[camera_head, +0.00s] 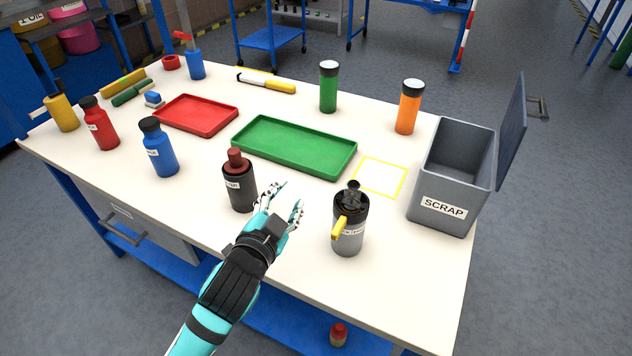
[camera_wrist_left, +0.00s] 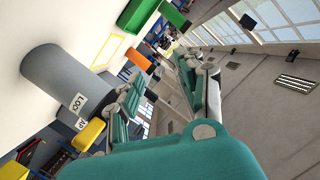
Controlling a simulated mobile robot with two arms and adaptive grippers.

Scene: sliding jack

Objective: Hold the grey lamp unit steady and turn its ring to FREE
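The grey lamp unit (camera_head: 348,232) stands upright at the front right of the table. It has a black top and a yellow lever (camera_head: 339,228) on its side, with a pale label partly hidden by the lever. In the left wrist view a large grey cylinder (camera_wrist_left: 55,72), which looks like the same unit, carries a label starting "LOC", with a yellow part (camera_wrist_left: 89,133) beside it. My left gripper (camera_head: 288,197) is open and empty, left of the unit and apart from it. My right gripper is not in view.
A dark bottle with a red-brown cap (camera_head: 239,187) stands close left of my left gripper. A green tray (camera_head: 292,160) and a yellow square outline (camera_head: 380,177) lie behind. A grey SCRAP bin (camera_head: 446,190) with an open lid stands right. Blue (camera_head: 159,152) and red bottles (camera_head: 101,128) stand left.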

